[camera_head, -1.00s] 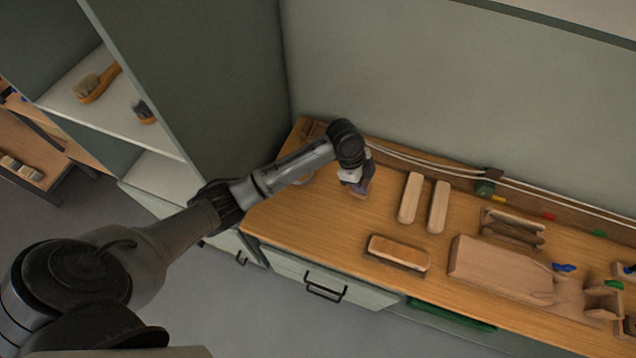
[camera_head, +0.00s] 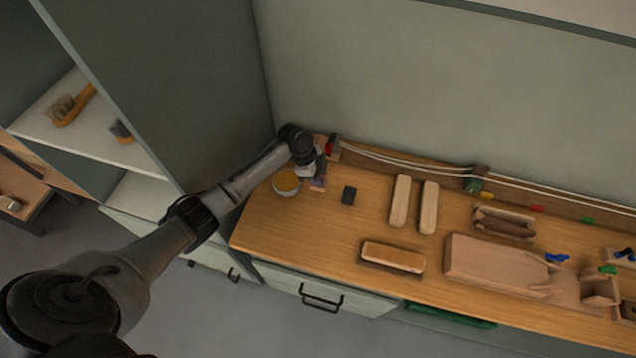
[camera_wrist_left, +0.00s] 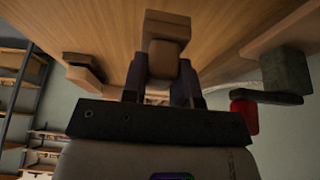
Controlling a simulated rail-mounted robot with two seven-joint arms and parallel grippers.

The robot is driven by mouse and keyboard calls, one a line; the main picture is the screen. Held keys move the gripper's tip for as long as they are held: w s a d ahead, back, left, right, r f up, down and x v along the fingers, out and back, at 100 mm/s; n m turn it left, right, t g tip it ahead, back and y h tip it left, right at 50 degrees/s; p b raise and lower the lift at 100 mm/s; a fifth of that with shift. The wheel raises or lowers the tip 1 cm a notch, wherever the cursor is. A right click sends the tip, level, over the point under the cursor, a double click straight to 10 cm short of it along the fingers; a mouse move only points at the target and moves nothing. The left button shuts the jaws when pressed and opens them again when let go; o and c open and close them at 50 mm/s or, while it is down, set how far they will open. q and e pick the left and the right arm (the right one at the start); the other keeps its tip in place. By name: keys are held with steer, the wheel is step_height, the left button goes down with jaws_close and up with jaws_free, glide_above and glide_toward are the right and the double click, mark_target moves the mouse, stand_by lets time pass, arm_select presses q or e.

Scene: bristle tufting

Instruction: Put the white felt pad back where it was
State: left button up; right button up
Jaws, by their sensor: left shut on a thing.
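My left gripper (camera_head: 318,184) is at the back left of the wooden bench, just right of a round pale dish with amber contents (camera_head: 287,182). In the left wrist view the gripper's dark fingers (camera_wrist_left: 165,85) are shut on a small tan-brown block-like piece (camera_wrist_left: 165,58). In this dim light I cannot tell whether this piece is the white felt pad. No clearly white pad shows elsewhere on the bench. A small dark block (camera_head: 349,195) lies right of the gripper. My right gripper is not in view.
Two pale wooden bars (camera_head: 400,201) lie mid-bench, with a brush-like block (camera_head: 393,257) near the front edge. A large wooden fixture (camera_head: 495,262) is at right. A corded rail runs along the wall, with a red piece (camera_head: 329,149) at its left end. A tall cabinet (camera_head: 180,90) borders the left.

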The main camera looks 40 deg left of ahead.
arm_select(q)
steer(key=shift+f+b, duration=0.3)
steer(key=shift+f, duration=1.75)
steer(key=shift+f, duration=0.15)
steer(key=o, duration=0.8)
steer(key=shift+o, duration=0.2)
